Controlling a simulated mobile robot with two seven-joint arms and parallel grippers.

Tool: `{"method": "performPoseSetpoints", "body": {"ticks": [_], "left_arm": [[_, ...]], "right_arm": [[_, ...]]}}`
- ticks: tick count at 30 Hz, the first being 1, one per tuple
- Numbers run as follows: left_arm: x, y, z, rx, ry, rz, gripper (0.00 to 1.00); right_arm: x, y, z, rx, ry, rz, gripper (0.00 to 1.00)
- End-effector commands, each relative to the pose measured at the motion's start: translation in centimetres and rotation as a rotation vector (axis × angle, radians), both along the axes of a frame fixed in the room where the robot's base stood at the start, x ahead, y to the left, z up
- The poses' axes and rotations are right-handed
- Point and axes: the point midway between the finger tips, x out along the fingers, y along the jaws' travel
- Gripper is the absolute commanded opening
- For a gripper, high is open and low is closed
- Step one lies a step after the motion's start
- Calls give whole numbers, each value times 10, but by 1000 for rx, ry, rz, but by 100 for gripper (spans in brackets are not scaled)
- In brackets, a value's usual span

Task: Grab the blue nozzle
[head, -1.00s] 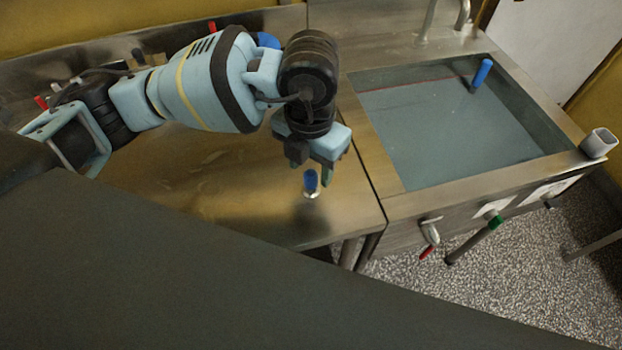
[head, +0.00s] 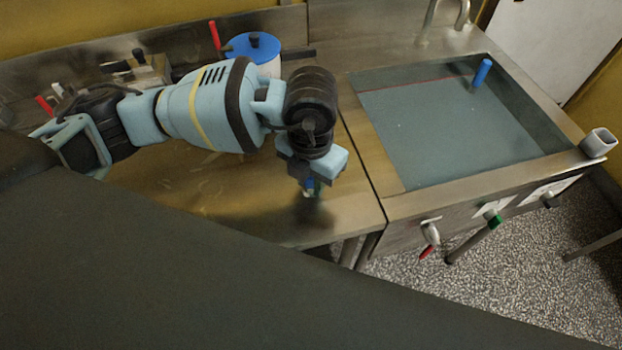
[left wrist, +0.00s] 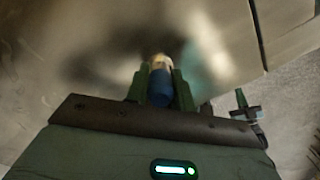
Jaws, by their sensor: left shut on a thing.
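The blue nozzle (head: 309,184) is a small blue piece with a pale metal tip, near the front right edge of the metal worktop (head: 240,205). My left gripper (head: 311,187) points down over it with its fingers shut on it. The left wrist view shows the nozzle (left wrist: 160,85) between the two green fingers of the gripper (left wrist: 160,88), its metal tip towards the worktop. I cannot tell whether the tip still touches the worktop. In the head view the fingers hide part of the nozzle. My right gripper is not in view.
A sunken basin (head: 450,130) lies to the right, with a blue upright cylinder (head: 481,73) in it. A grey cup (head: 599,143) stands on its right rim. A blue-lidded pot (head: 252,47) stands behind my left arm. The worktop's front edge is close to the nozzle.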

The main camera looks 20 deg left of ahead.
Motion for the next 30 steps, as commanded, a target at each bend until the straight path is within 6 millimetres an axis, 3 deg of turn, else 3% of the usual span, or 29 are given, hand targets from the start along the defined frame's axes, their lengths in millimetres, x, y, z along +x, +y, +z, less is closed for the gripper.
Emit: {"method": "performPoseSetpoints", "body": {"ticks": [3, 14, 22, 30], "left_arm": [[0, 0, 0, 0, -1, 0, 0], [1, 0, 7, -2, -3, 0, 0], [0, -1, 38, -3, -2, -2, 0], [-51, -48, 42, -5, 1, -11, 0]], "right_arm": [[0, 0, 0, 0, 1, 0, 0], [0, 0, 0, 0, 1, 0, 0], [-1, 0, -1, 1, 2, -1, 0], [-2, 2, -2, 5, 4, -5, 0]]}}
